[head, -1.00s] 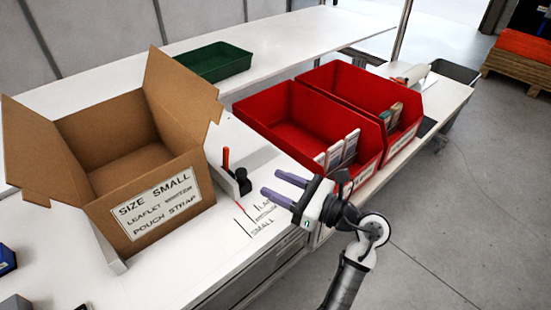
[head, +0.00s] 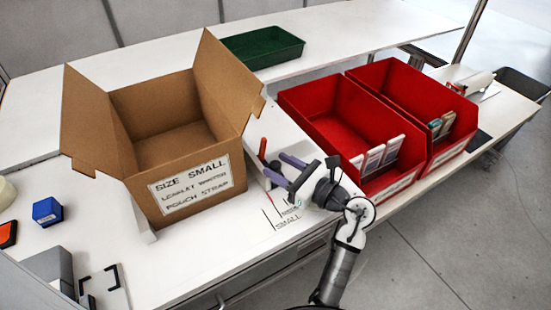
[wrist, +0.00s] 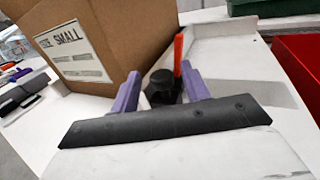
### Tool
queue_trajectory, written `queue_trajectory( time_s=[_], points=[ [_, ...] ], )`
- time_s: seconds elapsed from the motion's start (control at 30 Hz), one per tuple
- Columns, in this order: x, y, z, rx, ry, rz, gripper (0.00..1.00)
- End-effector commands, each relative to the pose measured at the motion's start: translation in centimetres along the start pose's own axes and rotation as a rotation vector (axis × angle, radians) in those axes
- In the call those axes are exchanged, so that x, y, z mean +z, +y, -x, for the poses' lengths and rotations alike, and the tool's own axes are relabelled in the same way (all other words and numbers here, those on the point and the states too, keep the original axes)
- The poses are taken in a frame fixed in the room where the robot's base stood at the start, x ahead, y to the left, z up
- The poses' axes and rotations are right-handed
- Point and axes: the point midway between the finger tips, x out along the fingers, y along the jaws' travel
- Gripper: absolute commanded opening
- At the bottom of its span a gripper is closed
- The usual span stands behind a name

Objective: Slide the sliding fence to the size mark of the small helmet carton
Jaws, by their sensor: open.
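The small helmet carton (head: 165,140) stands open on the bench, labelled SIZE SMALL; it also shows in the wrist view (wrist: 110,40). Right of it is the white sliding fence (head: 256,180) with a black knob (head: 275,167) and an upright red handle (head: 263,148). The printed size marks (head: 285,213), with SMALL readable, lie on the bench in front of the fence. My gripper (head: 275,164) is open at the knob. In the wrist view the knob (wrist: 160,86) appears between the two purple fingers; contact cannot be told.
Two red bins (head: 345,118) (head: 405,105) stand close to the right of my gripper. A green tray (head: 262,46) sits on the back shelf. A blue box (head: 47,211) lies at the left.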

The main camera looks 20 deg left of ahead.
Motion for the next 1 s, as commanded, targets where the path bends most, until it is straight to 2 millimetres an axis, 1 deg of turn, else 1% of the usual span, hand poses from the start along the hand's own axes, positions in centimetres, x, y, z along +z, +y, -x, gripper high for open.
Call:
queue_trajectory(
  time_s=[0.03,0.1,0.2,0.5,0.83,0.87,1.0],
  points=[
    [0.2,0.0,-0.6,0.002,0.001,-0.001,0.46],
    [0.1,0.0,-1.3,0.001,0.0,-0.001,0.46],
    [0.0,0.0,-1.8,0.0,0.0,0.0,0.46],
    [0.0,0.0,-2.0,-0.001,0.0,0.001,0.46],
    [0.0,0.0,-1.9,-0.001,0.0,0.001,0.03],
    [0.0,0.0,-1.9,-0.001,0.0,0.001,0.0],
    [0.0,0.0,-1.9,-0.001,0.0,0.001,0.0]
  ],
)
